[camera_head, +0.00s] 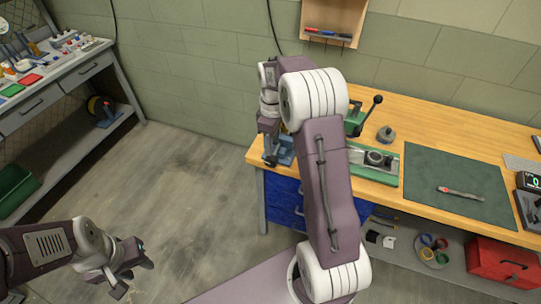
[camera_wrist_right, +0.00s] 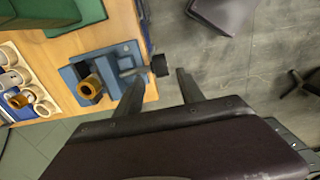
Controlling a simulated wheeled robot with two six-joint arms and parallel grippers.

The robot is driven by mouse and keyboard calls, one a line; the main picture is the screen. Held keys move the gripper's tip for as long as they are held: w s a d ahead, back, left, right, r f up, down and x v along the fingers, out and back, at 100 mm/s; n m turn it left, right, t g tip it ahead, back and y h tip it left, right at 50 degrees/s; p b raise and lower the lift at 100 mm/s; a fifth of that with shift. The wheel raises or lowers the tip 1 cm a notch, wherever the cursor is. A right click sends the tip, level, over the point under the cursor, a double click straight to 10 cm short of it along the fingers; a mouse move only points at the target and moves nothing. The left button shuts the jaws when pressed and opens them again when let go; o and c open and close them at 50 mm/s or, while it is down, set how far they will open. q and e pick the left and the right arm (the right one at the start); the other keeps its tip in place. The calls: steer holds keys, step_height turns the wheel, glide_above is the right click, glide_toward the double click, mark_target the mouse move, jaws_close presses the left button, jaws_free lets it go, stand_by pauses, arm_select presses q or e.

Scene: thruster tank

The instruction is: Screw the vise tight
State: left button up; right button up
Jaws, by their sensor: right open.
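The blue vise (camera_wrist_right: 108,62) sits at the wooden bench's edge in the right wrist view, with a brass cylindrical part (camera_wrist_right: 89,86) standing at its jaws. Its screw ends in a dark knob or handle (camera_wrist_right: 159,65) that sticks out past the bench edge. My right gripper (camera_wrist_right: 161,74) is open, and the handle shows between its fingertips; I cannot tell whether they touch it. In the head view the vise (camera_head: 284,150) is partly hidden by my right gripper (camera_head: 270,158). My left gripper (camera_head: 134,278) hangs over the floor, apart from everything, with its fingers spread.
A rack of white rings (camera_wrist_right: 14,62) stands beside the vise, with another brass part (camera_wrist_right: 20,99). A green machine (camera_head: 374,168) and dark mat (camera_head: 460,185) lie farther right on the bench (camera_head: 430,122). My right arm hides part of the bench. The floor (camera_head: 180,175) at left is clear.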

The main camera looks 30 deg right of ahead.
mark_target(272, 158)
step_height(272, 158, down, 8)
steer(key=shift+r, duration=0.1)
steer(key=shift+a, duration=0.2)
steer(key=shift+d, duration=0.1)
jaws_close()
